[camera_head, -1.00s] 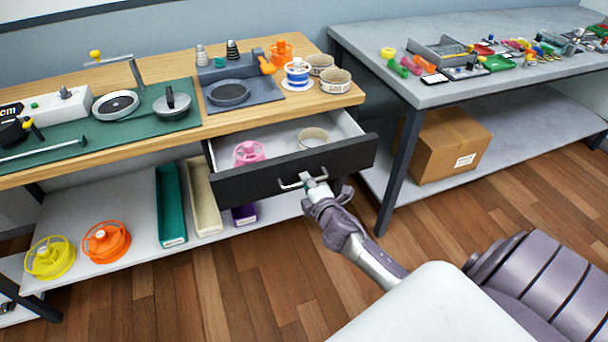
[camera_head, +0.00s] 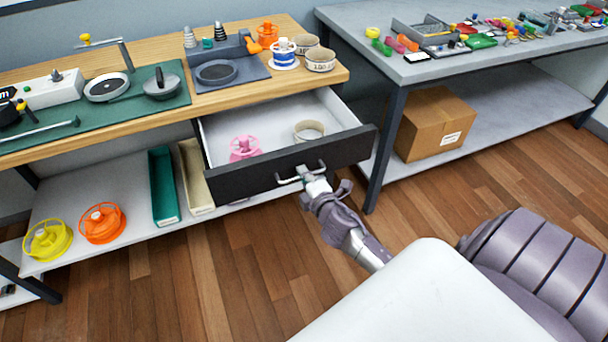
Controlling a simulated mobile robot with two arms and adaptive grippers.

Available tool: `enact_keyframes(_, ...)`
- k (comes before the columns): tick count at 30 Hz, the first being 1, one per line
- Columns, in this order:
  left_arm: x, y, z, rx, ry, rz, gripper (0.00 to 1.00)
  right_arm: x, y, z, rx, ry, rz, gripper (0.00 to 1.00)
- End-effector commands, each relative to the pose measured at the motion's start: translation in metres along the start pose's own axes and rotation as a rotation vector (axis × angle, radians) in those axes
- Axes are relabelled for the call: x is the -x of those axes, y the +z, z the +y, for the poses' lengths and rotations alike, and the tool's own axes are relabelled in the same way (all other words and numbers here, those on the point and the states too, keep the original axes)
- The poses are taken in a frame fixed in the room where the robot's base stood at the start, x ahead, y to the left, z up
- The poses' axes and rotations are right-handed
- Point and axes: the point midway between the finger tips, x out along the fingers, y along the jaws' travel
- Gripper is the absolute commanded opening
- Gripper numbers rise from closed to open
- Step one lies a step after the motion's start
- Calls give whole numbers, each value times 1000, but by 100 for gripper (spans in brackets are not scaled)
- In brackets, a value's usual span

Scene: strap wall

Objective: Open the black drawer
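The black drawer (camera_head: 245,180) is under the wooden workbench and stands pulled well out, with its white inside showing. A pink spool (camera_head: 244,148) and a ring-shaped roll (camera_head: 309,131) lie in it. The silver handle (camera_head: 288,181) is on its black front. My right gripper (camera_head: 309,178) is at the handle, around its right part, and appears closed on it; its fingertips are small and partly hidden. My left gripper is not in view.
The wooden bench (camera_head: 110,137) carries tools, a green mat and several spools. A lower shelf (camera_head: 130,238) holds yellow and orange spools and long bins. A grey table (camera_head: 440,66) stands at right, with a cardboard box (camera_head: 434,124) beneath. The wooden floor in front is clear.

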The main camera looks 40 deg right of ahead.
Motion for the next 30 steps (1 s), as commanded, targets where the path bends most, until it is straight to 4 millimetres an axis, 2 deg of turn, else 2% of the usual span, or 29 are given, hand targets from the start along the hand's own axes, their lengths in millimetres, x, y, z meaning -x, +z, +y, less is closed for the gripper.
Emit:
enact_keyframes(1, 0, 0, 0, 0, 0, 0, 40, 0, 1, 0, 0, -1, -2, 17)
enact_keyframes(4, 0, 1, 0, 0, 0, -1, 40, 0, 1, 0, 0, -1, -1, 34)
enact_keyframes(5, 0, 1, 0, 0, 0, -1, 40, 0, 1, 0, 0, -1, -1, 37)
enact_keyframes(16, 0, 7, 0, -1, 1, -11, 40, 6, 0, -1, 0, -1, 0, 37)
enact_keyframes(20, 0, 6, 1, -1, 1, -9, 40, 26, 0, -2, 0, -2, 0, 37)
enact_keyframes(30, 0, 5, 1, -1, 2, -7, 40, 96, 0, -1, 0, -3, -1, 37)
